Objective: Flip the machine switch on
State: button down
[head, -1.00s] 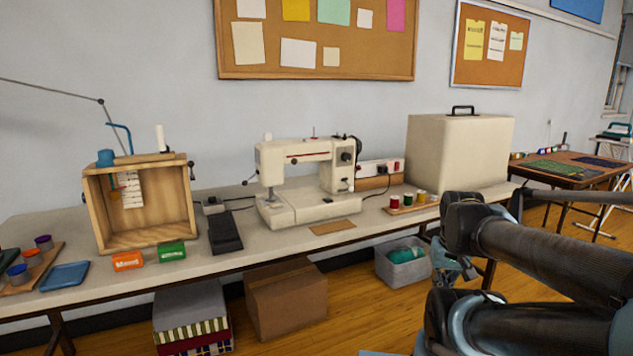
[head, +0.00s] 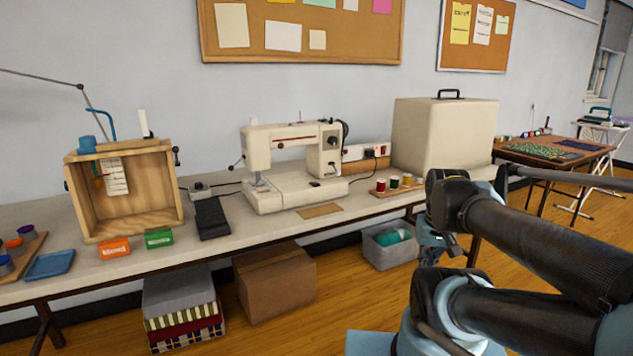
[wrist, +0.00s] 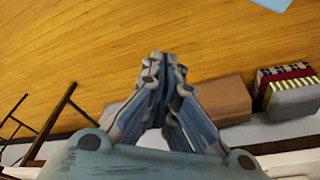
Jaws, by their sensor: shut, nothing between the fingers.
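The cream sewing machine (head: 292,165) stands upright on the long table in the head view. Its dark handwheel is at its right end; a small dark spot shows on its base, and I cannot tell whether that is the switch. Behind its right side is a white power strip (head: 352,154) with a red part and a plug. My gripper (wrist: 163,62) is shut and empty in the wrist view, over the wooden floor. In the head view my arm is at the right, in front of the table and apart from the machine.
A large cream case (head: 440,135) and a tray of thread spools (head: 397,186) stand right of the machine. A black pedal (head: 211,217) and wooden box (head: 125,195) are at its left. Below are a cardboard box (head: 277,283), folded fabrics (head: 183,310) and a grey bin (head: 388,250).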

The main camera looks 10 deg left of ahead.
jog(key=w+a+r+n+t+y, duration=0.2)
jog(key=w+a+r+n, duration=0.1)
jog(key=w+a+r, duration=0.8)
jog(key=w+a+r+n+t+y, duration=0.1)
jog(key=w+a+r+n, duration=0.1)
jog(key=w+a+r, duration=0.9)
jog(key=w+a+n+y, duration=0.1)
jog(key=w+a, duration=0.7)
jog(key=w, duration=0.2)
jog(key=shift+n+t, duration=0.3)
jog(key=shift+t, duration=0.1)
jog(key=shift+w+r, duration=0.1)
send_over(313, 182)
jog(key=s+d, duration=0.2)
jog(key=f, duration=0.8)
jog(key=shift+a+f, duration=0.1)
jog(key=shift+a, duration=0.1)
jog(key=shift+s+d+f, duration=0.15)
jog(key=shift+s+f, duration=0.05)
jog(key=shift+f, duration=1.65)
